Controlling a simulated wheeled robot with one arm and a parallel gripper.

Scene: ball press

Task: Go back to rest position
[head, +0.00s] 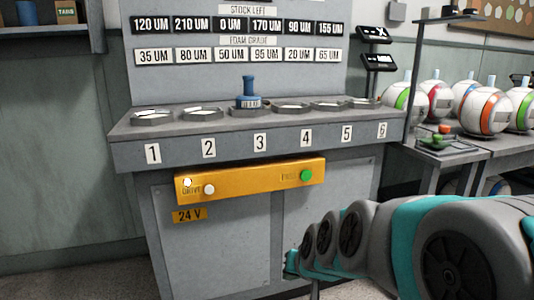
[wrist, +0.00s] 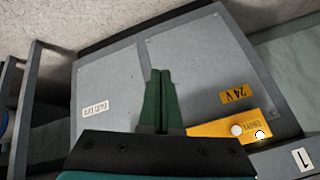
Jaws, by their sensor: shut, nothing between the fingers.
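My gripper (wrist: 161,74) is shut and empty, its two dark green fingers side by side in the wrist view. Behind it are the grey front panels of the press bench (wrist: 190,60), seen turned round. In the head view my arm reaches in from the lower right, low in front of the bench (head: 230,250). The fingertips are hard to make out there. The yellow control bar (head: 255,183) has a white button (head: 209,189) at left and a green button (head: 306,175) at right. It also shows in the wrist view (wrist: 220,129), right of the fingers.
Several shallow dishes (head: 152,117) line the bench top above numbers 1 to 6. A blue piece (head: 249,92) stands upright at number 3. Stock and grade boards (head: 239,40) rise behind. A side table (head: 470,153) and several balls (head: 487,111) stand at right. Floor is clear at left.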

